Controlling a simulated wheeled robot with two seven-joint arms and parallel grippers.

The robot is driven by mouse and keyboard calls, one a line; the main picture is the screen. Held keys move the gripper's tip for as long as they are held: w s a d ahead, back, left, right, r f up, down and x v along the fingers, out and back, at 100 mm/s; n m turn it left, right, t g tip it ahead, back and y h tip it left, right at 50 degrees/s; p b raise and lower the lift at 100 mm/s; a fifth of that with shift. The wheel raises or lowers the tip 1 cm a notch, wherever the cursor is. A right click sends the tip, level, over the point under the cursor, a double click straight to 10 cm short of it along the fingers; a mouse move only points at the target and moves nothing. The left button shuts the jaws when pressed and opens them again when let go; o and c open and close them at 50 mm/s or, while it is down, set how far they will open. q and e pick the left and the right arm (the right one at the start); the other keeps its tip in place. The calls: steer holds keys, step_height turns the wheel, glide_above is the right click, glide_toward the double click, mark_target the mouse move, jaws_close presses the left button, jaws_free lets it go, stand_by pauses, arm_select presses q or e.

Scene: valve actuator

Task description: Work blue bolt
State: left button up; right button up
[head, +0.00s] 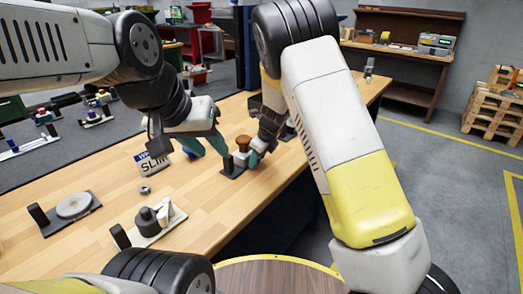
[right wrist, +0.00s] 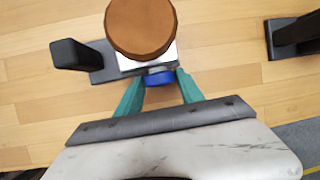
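The valve actuator with a round brown knob (head: 243,141) and white body stands on a dark base (head: 231,170) on the wooden table. In the right wrist view, the brown knob (right wrist: 141,27) is at top centre, and the blue bolt (right wrist: 160,79) shows on the near side of the white body. My right gripper (right wrist: 160,77) has its teal fingers on either side of the bolt, which fills the gap between them. In the head view, my right gripper (head: 255,154) partly hides that side. My left gripper (head: 206,149) is open left of the actuator, above the table.
A sign (head: 152,164) and a small nut (head: 145,189) lie to the left.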

steer(key=shift+r, duration=0.1)
steer(key=v, duration=0.7)
steer(key=shift+r, duration=0.3)
steer(key=shift+s+d, duration=0.1)
